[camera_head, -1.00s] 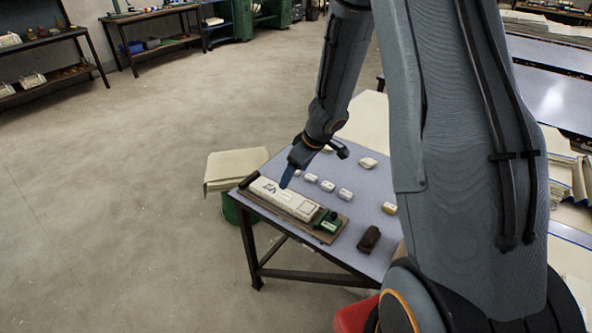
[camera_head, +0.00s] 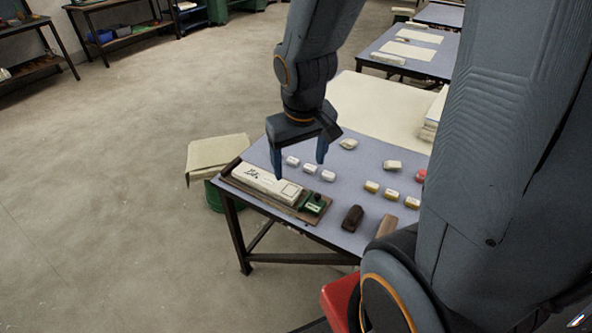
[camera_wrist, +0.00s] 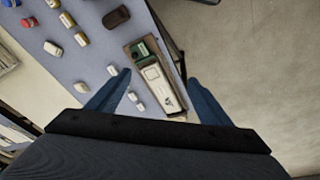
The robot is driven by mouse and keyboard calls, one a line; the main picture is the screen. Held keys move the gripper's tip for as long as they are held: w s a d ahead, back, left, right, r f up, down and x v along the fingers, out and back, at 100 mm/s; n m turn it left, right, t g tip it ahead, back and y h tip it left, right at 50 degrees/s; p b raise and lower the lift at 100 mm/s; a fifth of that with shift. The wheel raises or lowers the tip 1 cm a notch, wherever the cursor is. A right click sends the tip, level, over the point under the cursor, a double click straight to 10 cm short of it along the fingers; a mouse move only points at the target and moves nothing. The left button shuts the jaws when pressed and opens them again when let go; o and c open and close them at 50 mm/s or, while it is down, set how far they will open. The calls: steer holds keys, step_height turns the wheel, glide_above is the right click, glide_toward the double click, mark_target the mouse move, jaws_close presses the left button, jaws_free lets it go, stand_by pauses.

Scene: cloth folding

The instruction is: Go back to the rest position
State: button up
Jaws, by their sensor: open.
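My gripper (camera_head: 299,166) is open and empty, with its two blue fingers pointing down above the grey-blue table (camera_head: 262,225). Below it, a long cream block with dark marks (camera_head: 262,183) lies in a brown tray (camera_head: 228,183) near the table's left edge. A green piece (camera_head: 314,204) sits at the tray's right end. In the wrist view, both spread fingers of my gripper (camera_wrist: 155,88) show, with the cream block (camera_wrist: 158,85) between and beyond them. Nothing is held between the fingers.
Small white pieces (camera_head: 310,169) and yellow-based pieces (camera_head: 371,187) stand on the table. A dark brown object (camera_head: 352,218) is near the front edge. A cloth-topped green bin (camera_head: 212,197) stands left of the table. A large cream sheet (camera_head: 375,103) covers the back. Floor at left is clear.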

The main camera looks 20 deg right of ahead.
steer(key=s, duration=0.1)
steer(key=s+a, duration=0.2)
steer(key=shift+s+a+r+y, duration=0.1)
steer(key=shift+r+y, duration=0.15)
steer(key=shift+y, duration=0.15)
step_height(320, 180, down, 3)
steer(key=shift+r+g+b, duration=0.1)
steer(key=shift+g+b, duration=0.3)
steer(key=shift+b, duration=0.8)
